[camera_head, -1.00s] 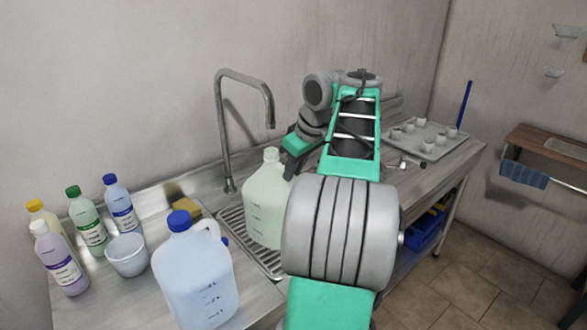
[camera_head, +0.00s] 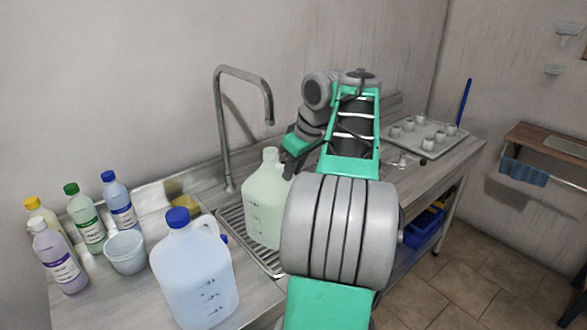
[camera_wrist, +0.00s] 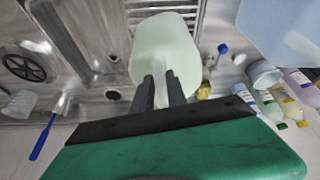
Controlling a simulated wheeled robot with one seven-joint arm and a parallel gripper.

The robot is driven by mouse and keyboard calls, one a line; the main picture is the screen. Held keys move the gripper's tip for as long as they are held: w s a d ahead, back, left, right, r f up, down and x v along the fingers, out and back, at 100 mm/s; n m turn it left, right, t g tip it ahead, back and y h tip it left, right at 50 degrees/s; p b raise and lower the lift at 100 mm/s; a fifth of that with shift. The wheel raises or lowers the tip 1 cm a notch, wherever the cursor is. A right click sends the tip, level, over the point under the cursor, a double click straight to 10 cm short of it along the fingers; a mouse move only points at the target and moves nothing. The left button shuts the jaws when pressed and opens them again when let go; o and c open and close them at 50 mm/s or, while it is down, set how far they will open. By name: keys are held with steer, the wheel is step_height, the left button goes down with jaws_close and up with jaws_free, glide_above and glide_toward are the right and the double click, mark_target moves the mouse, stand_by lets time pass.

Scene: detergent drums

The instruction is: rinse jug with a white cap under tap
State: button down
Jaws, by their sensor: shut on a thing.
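A pale green translucent jug (camera_head: 264,203) is over the ribbed drainboard, just right of the tap. Its pale top (camera_head: 270,155) shows, but I cannot tell a white cap from a bare neck. My gripper (camera_wrist: 160,92) is shut on the jug's handle, with a dark finger on each side. In the head view my arm hides the jug's right side. I cannot tell whether its base touches the ribs (camera_head: 233,220). The grey gooseneck tap (camera_head: 222,125) arches above, its outlet (camera_head: 269,119) close to the jug's top. No water shows.
A blue-capped jug (camera_head: 197,270) stands at the front left. Several bottles (camera_head: 88,222), a white tub (camera_head: 125,252) and a yellow sponge (camera_head: 184,185) are at the left. A small blue cap (camera_wrist: 222,48) lies by the ribs. A tray of small cups (camera_head: 420,140) sits far right.

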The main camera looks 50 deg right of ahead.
steer(key=shift+f, duration=0.15)
steer(key=c, duration=1.3)
jaws_free()
steer(key=shift+o, duration=0.2)
